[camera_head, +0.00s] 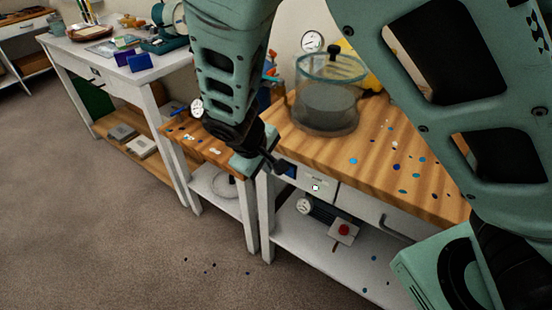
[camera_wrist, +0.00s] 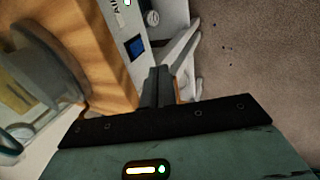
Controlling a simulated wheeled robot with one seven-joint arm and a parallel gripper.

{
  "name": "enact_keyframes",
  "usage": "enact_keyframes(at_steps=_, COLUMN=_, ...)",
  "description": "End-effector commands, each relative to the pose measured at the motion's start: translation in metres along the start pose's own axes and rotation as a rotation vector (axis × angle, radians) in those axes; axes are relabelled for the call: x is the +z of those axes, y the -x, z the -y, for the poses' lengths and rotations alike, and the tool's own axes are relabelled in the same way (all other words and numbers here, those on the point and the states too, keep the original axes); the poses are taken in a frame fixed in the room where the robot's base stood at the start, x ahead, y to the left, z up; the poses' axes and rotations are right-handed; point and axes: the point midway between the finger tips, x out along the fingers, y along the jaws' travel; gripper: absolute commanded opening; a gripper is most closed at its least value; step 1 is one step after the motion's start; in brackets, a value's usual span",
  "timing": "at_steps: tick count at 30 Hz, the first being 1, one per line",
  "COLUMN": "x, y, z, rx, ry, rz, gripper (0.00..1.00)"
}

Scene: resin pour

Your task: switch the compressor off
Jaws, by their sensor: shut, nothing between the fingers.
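My gripper (camera_head: 280,168) is shut and empty in front of the wooden bench's left front corner. Its closed fingers (camera_wrist: 158,85) also show in the wrist view, apart from the panel. On the shelf below are a round white gauge (camera_head: 304,206), a dark ribbed body and a white box with a red button (camera_head: 344,230). I cannot tell which of these parts belong to the compressor.
A clear lidded chamber (camera_head: 327,95) stands on the wooden bench top (camera_head: 375,150), which has coloured spots. A low side table (camera_head: 205,152) and a longer white table (camera_head: 110,72) stand to the left. The carpeted floor (camera_head: 120,235) in front is open.

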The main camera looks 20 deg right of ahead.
Motion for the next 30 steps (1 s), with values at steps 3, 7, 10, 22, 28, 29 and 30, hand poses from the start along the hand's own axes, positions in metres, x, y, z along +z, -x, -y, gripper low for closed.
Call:
enact_keyframes(at_steps=3, x=0.001, y=-0.008, z=0.000, rx=0.001, ry=0.000, rz=0.004, gripper=0.00)
enact_keyframes(at_steps=7, x=0.002, y=-0.027, z=-0.001, rx=0.001, ry=-0.002, rz=0.007, gripper=0.00)
enact_keyframes(at_steps=10, x=0.002, y=-0.047, z=-0.001, rx=0.001, ry=-0.002, rz=0.007, gripper=0.00)
enact_keyframes(at_steps=22, x=0.001, y=-0.105, z=-0.021, rx=-0.001, ry=-0.006, rz=0.003, gripper=0.00)
enact_keyframes(at_steps=28, x=0.001, y=-0.110, z=-0.036, rx=-0.001, ry=-0.001, rz=0.001, gripper=0.00)
enact_keyframes(at_steps=29, x=0.001, y=-0.111, z=-0.037, rx=-0.001, ry=-0.001, rz=0.001, gripper=0.00)
enact_keyframes(at_steps=30, x=0.001, y=-0.111, z=-0.038, rx=-0.001, ry=-0.001, rz=0.001, gripper=0.00)
